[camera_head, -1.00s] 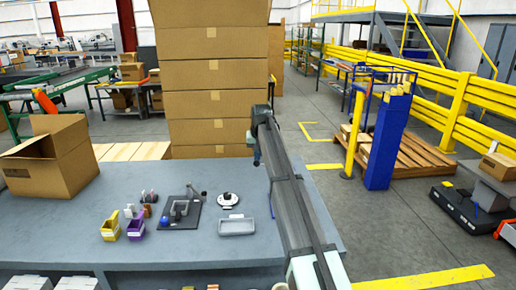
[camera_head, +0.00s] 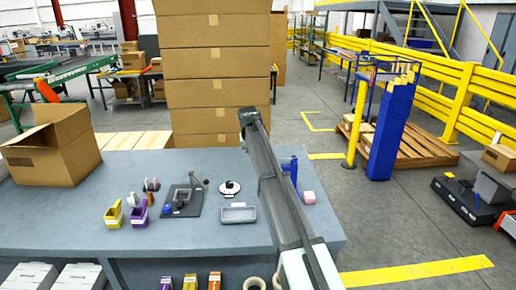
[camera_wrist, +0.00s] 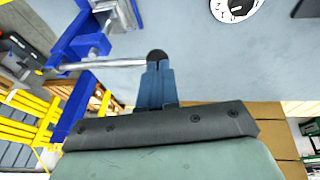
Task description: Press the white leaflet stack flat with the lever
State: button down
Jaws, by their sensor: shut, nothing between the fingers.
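A blue lever press (camera_head: 291,170) stands on the bench just right of my arm, which hides part of it. The wrist view shows its blue frame (camera_wrist: 75,42) at upper left, with a metal lever (camera_wrist: 115,64) running right to a dark round knob. My gripper (camera_wrist: 156,72) is shut and empty, its blue-grey fingertips right at the knob; I cannot tell if they touch. Pale parts show by the press at the wrist view's top edge, but I cannot make out the white leaflet stack. In the head view the fingers are hidden by my arm.
A black-based device (camera_head: 183,202), a white round item (camera_head: 229,188), a grey tray (camera_head: 239,214) and yellow and purple bins (camera_head: 139,217) stand left of my arm. A small pale pink block (camera_head: 309,197) lies right of it. An open carton (camera_head: 50,155) stands at far left.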

jog(key=shift+a+f, duration=0.15)
jog(key=shift+f, duration=0.45)
jog(key=shift+s+f, duration=0.15)
jog(key=shift+s, duration=0.05)
dwell(1.0)
jog(key=v, duration=1.4)
jog(key=shift+w+a+r, duration=0.15)
jog(key=shift+a+r, duration=0.15)
jog(key=shift+r, duration=0.05)
